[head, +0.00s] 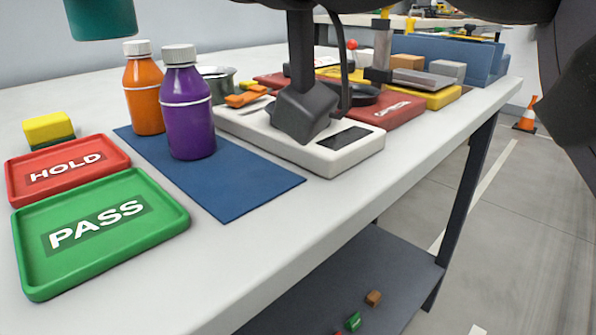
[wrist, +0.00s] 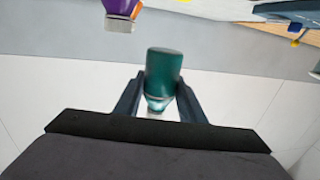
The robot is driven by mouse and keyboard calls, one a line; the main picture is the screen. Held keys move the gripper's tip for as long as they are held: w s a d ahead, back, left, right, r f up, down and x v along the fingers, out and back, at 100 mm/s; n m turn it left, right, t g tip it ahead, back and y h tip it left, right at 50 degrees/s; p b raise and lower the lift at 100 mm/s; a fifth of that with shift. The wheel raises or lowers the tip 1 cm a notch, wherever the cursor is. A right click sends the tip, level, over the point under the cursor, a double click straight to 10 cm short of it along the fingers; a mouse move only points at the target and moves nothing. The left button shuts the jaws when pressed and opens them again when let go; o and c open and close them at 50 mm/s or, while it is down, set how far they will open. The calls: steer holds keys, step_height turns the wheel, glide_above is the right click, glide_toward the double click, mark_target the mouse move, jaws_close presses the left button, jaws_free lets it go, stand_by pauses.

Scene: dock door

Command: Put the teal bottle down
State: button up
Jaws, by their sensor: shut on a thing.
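The teal bottle (wrist: 164,70) is between the two fingers of my gripper (wrist: 158,98) in the wrist view. The gripper is shut on it near its neck end, with its broad base pointing away from the wrist. In the head view only the lower part of the teal bottle (head: 100,18) shows, at the top left, with clear space between it and the table. The rest of it is cut off by the frame, and my fingers are out of that view.
Orange (head: 144,90) and purple (head: 187,110) bottles stand upright on a blue mat (head: 240,190). A red HOLD tray (head: 110,150) and a green PASS tray (head: 160,225) lie empty at left, near a yellow sponge (head: 48,128). The mat's front part is bare.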

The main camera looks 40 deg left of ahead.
steer(key=s+d+f+n+g+b, duration=0.1)
steer(key=s+d+n+g+b, duration=0.15)
steer(key=s+d, duration=0.25)
steer(key=b, duration=0.6)
glide_above(100, 222)
steer(key=shift+m+h, duration=0.3)
steer(key=shift+m, duration=0.15)
step_height(100, 222, down, 7)
steer(key=shift+r, duration=0.1)
steer(key=shift+f+b, duration=1.7)
steer(key=shift+f, duration=0.15)
steer(key=shift+f, duration=0.15)
steer(key=o, duration=1.3)
